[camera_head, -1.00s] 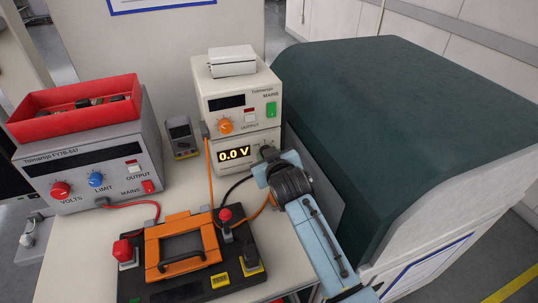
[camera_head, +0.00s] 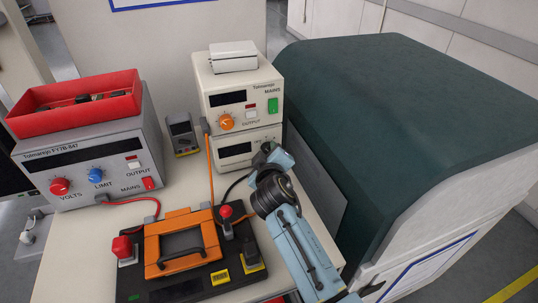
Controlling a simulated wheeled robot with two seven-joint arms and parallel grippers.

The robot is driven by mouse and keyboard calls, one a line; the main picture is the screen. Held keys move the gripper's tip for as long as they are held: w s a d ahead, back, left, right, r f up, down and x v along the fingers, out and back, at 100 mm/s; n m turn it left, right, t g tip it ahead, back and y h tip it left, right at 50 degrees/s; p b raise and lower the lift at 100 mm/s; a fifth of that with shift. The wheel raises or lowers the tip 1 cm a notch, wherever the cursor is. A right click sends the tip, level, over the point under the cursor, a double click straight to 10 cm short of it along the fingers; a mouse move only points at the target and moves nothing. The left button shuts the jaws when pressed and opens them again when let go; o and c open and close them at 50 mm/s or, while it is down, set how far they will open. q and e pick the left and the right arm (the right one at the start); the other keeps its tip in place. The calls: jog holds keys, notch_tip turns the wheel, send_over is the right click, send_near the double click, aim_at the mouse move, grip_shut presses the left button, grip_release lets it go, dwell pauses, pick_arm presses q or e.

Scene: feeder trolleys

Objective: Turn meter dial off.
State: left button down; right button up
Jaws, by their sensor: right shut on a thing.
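The meter (camera_head: 238,162) is the lower cream box in the stack at the centre back. Its display (camera_head: 235,150) is dark, with no digits lit. The meter's dial (camera_head: 266,147) is at the right of its front panel and mostly hidden by my right gripper. My right gripper (camera_head: 268,156) reaches it from the lower right and is shut on the dial; its fingertips are hard to make out. My left gripper is not in view.
A cream supply unit (camera_head: 238,82) with an orange knob stands on the meter. A grey supply (camera_head: 85,165) bearing a red bin (camera_head: 75,103) stands at left. A black-and-orange fixture (camera_head: 190,275) lies in front. A large green-topped cabinet (camera_head: 400,110) closes the right side.

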dwell(0.4)
jog(key=o, duration=1)
jog(key=shift+c, duration=0.2)
jog(key=p+v, duration=0.2)
jog(key=v, duration=1.1)
jog(key=shift+s, duration=0.15)
